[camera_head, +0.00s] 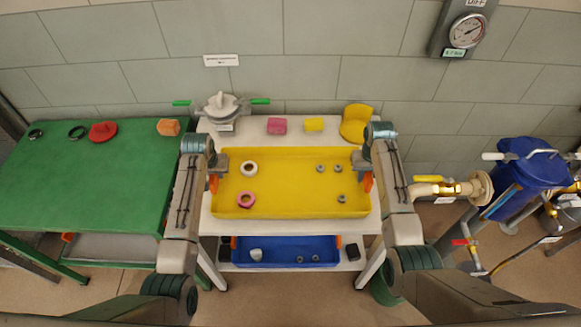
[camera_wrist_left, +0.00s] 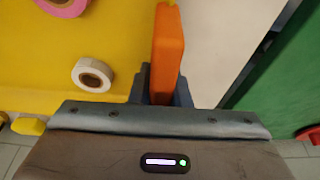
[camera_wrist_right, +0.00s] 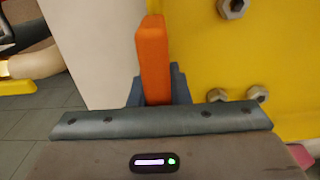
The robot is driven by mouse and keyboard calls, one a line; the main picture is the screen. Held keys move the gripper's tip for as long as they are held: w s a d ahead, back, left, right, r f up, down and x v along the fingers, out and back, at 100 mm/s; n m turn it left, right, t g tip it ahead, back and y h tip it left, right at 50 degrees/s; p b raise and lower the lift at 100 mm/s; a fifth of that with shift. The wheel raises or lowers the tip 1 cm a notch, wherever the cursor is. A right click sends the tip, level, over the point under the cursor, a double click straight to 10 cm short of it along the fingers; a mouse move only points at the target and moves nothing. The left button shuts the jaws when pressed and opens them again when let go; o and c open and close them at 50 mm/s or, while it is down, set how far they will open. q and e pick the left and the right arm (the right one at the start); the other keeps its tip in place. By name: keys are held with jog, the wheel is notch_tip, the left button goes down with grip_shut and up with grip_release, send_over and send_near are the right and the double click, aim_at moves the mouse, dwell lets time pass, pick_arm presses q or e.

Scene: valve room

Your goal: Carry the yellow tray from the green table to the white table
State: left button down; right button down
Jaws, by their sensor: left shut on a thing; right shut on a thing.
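The yellow tray (camera_head: 290,190) is over the white table (camera_head: 290,129); I cannot tell whether it touches the tabletop. It looks level and holds a white ring (camera_head: 249,168), a pink ring (camera_head: 246,200) and three grey nuts (camera_head: 340,183). My left gripper (camera_head: 214,180) is shut on the tray's left orange handle, which shows in the left wrist view (camera_wrist_left: 167,55). My right gripper (camera_head: 366,180) is shut on the right orange handle, seen in the right wrist view (camera_wrist_right: 153,60). The green table (camera_head: 80,185) stands at the left.
The white table's back holds a valve body (camera_head: 221,105), a pink block (camera_head: 277,126), a yellow block (camera_head: 314,124) and a yellow part (camera_head: 356,123). A blue tray (camera_head: 285,252) sits on the lower shelf. Pipes and a blue vessel (camera_head: 522,180) stand right. Several items lie on the green table's back.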

pick_arm(q)
jog(key=shift+f+b, duration=0.4)
jog(key=shift+f, duration=0.15)
pick_arm(e)
jog(key=shift+f, duration=0.55)
pick_arm(q)
jog(key=c, duration=1.4)
grip_release()
jog(key=shift+r, duration=0.1)
pick_arm(e)
jog(key=c, duration=1.4)
grip_release()
jog(key=shift+r, duration=0.1)
pick_arm(q)
jog(key=shift+o, duration=0.2)
pick_arm(e)
jog(key=shift+o, duration=0.2)
pick_arm(q)
jog(key=v, duration=1.1)
jog(key=shift+s+r, duration=0.2)
jog(key=shift+r, duration=0.25)
pick_arm(e)
jog(key=shift+r, duration=0.15)
notch_tip(320, 180, up, 12)
jog(key=shift+f, duration=0.1)
